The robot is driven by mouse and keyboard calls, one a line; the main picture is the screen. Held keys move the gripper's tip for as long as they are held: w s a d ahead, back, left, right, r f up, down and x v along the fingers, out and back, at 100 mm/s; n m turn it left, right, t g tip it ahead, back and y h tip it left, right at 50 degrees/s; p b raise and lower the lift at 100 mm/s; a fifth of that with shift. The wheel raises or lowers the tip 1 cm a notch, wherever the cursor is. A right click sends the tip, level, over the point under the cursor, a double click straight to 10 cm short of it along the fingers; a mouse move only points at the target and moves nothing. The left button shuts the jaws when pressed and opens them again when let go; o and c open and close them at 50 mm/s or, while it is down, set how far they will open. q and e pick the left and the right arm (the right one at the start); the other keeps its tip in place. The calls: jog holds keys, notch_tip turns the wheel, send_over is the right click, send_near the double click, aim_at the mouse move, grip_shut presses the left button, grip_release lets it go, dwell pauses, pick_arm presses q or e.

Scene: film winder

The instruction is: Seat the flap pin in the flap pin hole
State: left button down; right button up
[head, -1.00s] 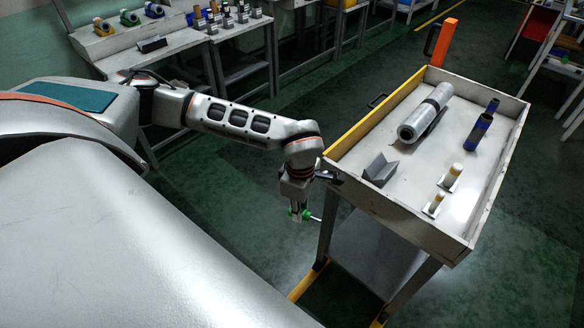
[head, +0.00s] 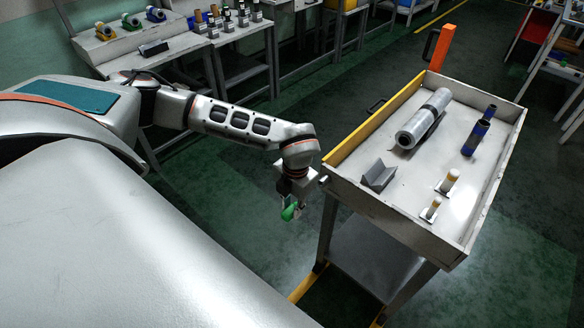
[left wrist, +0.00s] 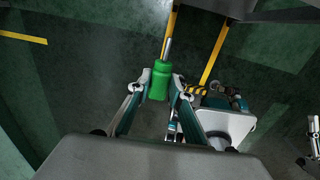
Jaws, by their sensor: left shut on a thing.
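The flap pin has a green grip and a thin metal shaft. In the left wrist view the green grip of the flap pin (left wrist: 160,82) sits between the two fingertips of my left gripper (left wrist: 162,90), and its shaft points away, up the picture. In the head view my left gripper (head: 291,205) hangs beside the near left corner of the cart, below its tray rim, apart from it. The green grip of the flap pin (head: 290,213) shows there; its shaft cannot be made out. I cannot make out the flap pin hole. My right gripper is not in view.
The cart tray (head: 405,205) holds a grey roll (head: 424,120), a grey V-block (head: 378,175), blue tubes (head: 478,134) and two small upright pieces (head: 450,181). An orange post (head: 443,46) stands at its far corner. Benches line the back. The floor left of the cart is clear.

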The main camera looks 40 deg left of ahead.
pick_arm(q)
jog(key=shift+w, duration=0.1)
jog(key=shift+w, duration=0.55)
jog(key=shift+w+d+b, duration=0.15)
jog(key=shift+w+b, duration=0.45)
jog(key=shift+w, duration=1.3)
jog(key=shift+w+d+b, duration=0.1)
jog(key=shift+w+b, duration=0.2)
jog(key=shift+w, duration=0.1)
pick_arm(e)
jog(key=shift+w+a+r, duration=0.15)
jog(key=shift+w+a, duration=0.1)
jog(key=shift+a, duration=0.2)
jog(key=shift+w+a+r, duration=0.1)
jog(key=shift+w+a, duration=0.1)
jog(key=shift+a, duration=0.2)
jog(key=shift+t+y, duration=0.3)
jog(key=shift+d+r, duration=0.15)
pick_arm(q)
jog(key=shift+w, duration=0.1)
jog(key=shift+w+d, duration=0.1)
jog(key=shift+w, duration=1.2)
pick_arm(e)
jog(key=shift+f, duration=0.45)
